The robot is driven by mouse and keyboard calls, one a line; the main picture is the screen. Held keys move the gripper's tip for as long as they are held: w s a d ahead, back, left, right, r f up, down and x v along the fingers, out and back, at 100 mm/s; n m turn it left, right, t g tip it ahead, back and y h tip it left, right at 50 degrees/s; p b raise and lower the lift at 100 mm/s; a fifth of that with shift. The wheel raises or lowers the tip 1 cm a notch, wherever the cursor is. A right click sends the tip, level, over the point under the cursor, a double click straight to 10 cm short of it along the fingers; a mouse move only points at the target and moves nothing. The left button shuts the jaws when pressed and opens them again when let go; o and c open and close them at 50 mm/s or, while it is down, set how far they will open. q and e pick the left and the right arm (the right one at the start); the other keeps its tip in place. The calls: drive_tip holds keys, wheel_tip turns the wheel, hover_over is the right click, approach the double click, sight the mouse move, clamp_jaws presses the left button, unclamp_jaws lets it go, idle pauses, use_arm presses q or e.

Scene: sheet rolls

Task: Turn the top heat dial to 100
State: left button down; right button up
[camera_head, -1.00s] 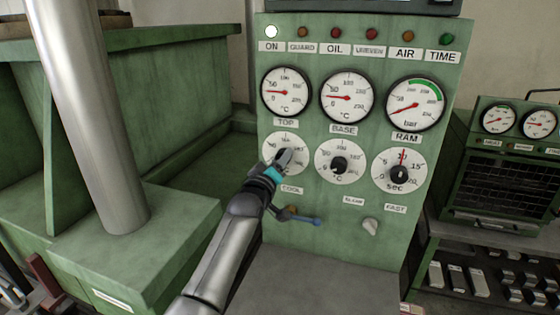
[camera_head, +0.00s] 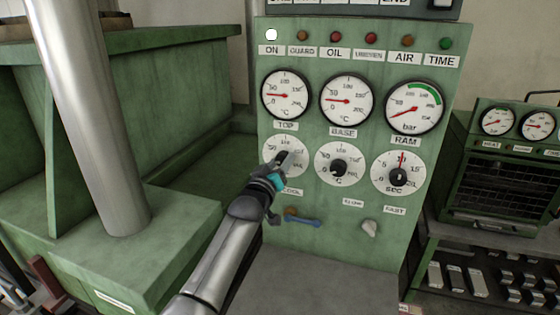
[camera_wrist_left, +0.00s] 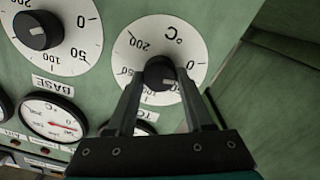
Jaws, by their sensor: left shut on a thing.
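The top heat dial (camera_head: 272,152) is a round white face on the green panel, below the gauge labelled TOP. My left gripper (camera_head: 285,158) reaches it from below and hides part of its scale. In the left wrist view, the gripper's two fingers (camera_wrist_left: 163,82) are shut on the sides of the dial's black knob (camera_wrist_left: 157,70). The knob has a pale pointer mark toward the lower right there, near the 50 side; the exact reading is unclear. The TOP gauge (camera_head: 285,95) has a red needle pointing left, near 50. My right gripper is not seen.
The BASE dial (camera_head: 326,152) is close on the right, and the seconds dial (camera_head: 383,166) is beyond it. A blue-handled lever (camera_head: 303,221) sticks out below my gripper. A green bench (camera_head: 165,245) stands to the left.

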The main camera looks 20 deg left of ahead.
use_arm(q)
drive_tip(key=m+p, duration=0.1)
drive_tip(key=m, duration=0.3)
drive_tip(key=shift+m, duration=0.4)
drive_tip(key=m, duration=0.5)
drive_tip(key=shift+d, duration=0.1)
drive_tip(key=m, duration=1)
drive_tip(key=shift+f, duration=0.1)
drive_tip(key=shift+m, duration=0.4)
drive_tip(key=shift+c, duration=1.4)
unclamp_jaws()
drive_tip(key=shift+s, duration=0.1)
